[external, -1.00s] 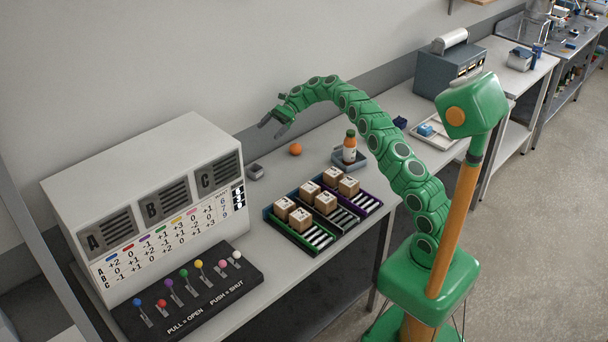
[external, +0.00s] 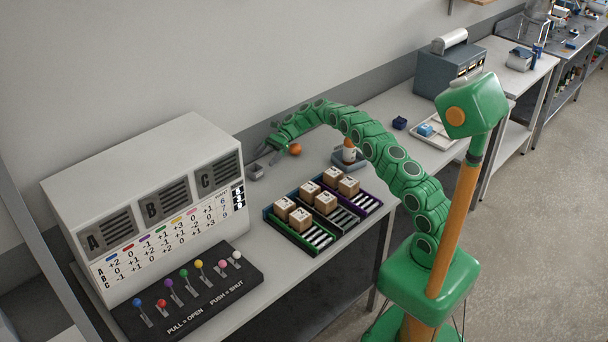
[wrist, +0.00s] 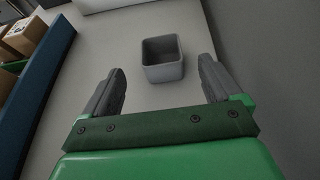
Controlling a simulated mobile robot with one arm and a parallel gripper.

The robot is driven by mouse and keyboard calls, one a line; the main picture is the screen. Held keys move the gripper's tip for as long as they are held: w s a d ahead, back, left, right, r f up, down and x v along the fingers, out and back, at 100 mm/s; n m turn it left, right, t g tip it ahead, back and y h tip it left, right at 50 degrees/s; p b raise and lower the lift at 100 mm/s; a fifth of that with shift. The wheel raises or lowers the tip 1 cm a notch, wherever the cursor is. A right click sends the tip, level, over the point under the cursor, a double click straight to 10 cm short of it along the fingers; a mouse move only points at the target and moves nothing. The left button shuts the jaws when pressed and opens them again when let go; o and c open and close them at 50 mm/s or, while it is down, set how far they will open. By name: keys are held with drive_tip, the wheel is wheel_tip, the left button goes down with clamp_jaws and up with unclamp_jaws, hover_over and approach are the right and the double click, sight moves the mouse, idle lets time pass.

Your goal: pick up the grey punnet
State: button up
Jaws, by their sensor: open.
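The grey punnet (external: 255,172) is a small open-topped box on the table, just right of the white panel box. In the wrist view the punnet (wrist: 163,58) stands upright and empty, ahead of the fingertips and roughly between their lines. My gripper (external: 267,155) is open beside it, toward the back right in the external view. In the wrist view my gripper (wrist: 160,78) has both grey fingers spread wide with nothing between them.
An orange ball (external: 295,149) lies close to my gripper. Racks with several cardboard cubes (external: 326,202) are in front. The white panel box (external: 150,205) is at left. Bare table lies around the punnet.

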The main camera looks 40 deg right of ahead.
sight(259, 166)
drive_tip(key=shift+a+f, duration=0.25)
drive_tip(key=shift+f, duration=0.3)
drive_tip(key=shift+x, duration=3.65)
drive_tip(key=shift+d+f, duration=0.1)
drive_tip(key=shift+f, duration=0.05)
drive_tip(key=c, duration=1)
drive_tip(key=shift+c, duration=0.2)
wheel_tip(259, 166, up, 3)
drive_tip(key=shift+r, duration=0.1)
drive_tip(key=shift+s+r, duration=0.35)
drive_tip(key=shift+r, duration=0.15)
drive_tip(key=s+d+r, duration=0.3)
drive_tip(key=s+r, duration=0.5)
drive_tip(key=s, duration=0.5)
drive_tip(key=shift+r, duration=0.4)
